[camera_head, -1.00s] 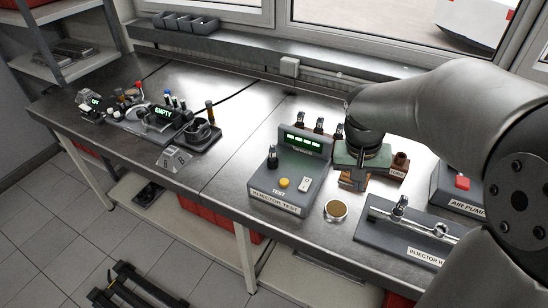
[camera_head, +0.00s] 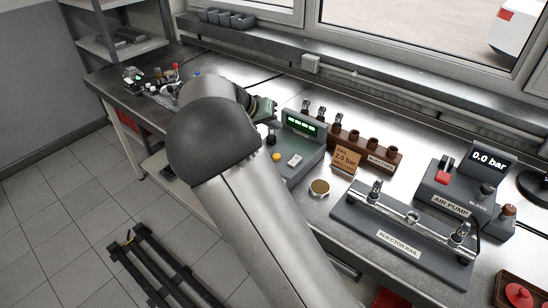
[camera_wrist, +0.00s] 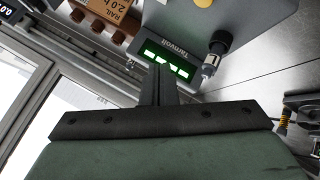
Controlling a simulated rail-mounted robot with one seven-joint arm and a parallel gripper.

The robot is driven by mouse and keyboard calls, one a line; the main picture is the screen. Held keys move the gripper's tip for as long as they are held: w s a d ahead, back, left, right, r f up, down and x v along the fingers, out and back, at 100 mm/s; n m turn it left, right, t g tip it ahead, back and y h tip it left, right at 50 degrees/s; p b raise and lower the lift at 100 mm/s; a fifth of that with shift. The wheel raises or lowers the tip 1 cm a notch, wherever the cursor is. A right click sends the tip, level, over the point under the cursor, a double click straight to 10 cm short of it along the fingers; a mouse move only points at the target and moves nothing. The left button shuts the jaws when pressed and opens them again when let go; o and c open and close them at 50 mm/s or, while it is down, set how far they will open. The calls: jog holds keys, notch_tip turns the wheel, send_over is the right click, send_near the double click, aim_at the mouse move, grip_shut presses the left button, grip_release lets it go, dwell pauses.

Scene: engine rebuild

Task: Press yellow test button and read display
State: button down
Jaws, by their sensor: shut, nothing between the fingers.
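The grey injector tester stands mid-bench in the head view, with its yellow test button (camera_head: 277,157) on the front panel, left of a white switch. Its display (camera_head: 302,124) shows lit green bars and no readable number; it also shows in the wrist view (camera_wrist: 167,63). An injector (camera_wrist: 209,64) stands upright on the tester. My gripper (camera_wrist: 160,76) is shut and empty, its fingertips in front of the display in the wrist view. Whether they touch it, I cannot tell. In the head view my arm hides the fingers and part of the tester's left side.
A wooden injector rack (camera_head: 370,145) with a "RAIL 2.0 bar" card (camera_head: 346,160) stands right of the tester. A window ledge runs behind.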

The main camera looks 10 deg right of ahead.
jog(key=shift+f, duration=0.1)
jog(key=b, duration=0.4)
send_over(280, 154)
jog(key=s+a, duration=0.1)
jog(key=a, duration=0.1)
notch_tip(280, 154, down, 8)
jog(key=shift+a+r, duration=0.15)
jog(key=shift+f+b, duration=0.45)
jog(key=shift+f, duration=0.05)
jog(key=shift+f, duration=0.1)
dwell(1.1)
jog(key=shift+f+b, duration=0.3)
jog(key=shift+b, duration=0.2)
jog(key=shift+f+b, duration=0.5)
dwell(0.4)
jog(key=shift+r, duration=0.1)
jog(key=shift+r+p, duration=0.4)
jog(key=shift+r, duration=0.4)
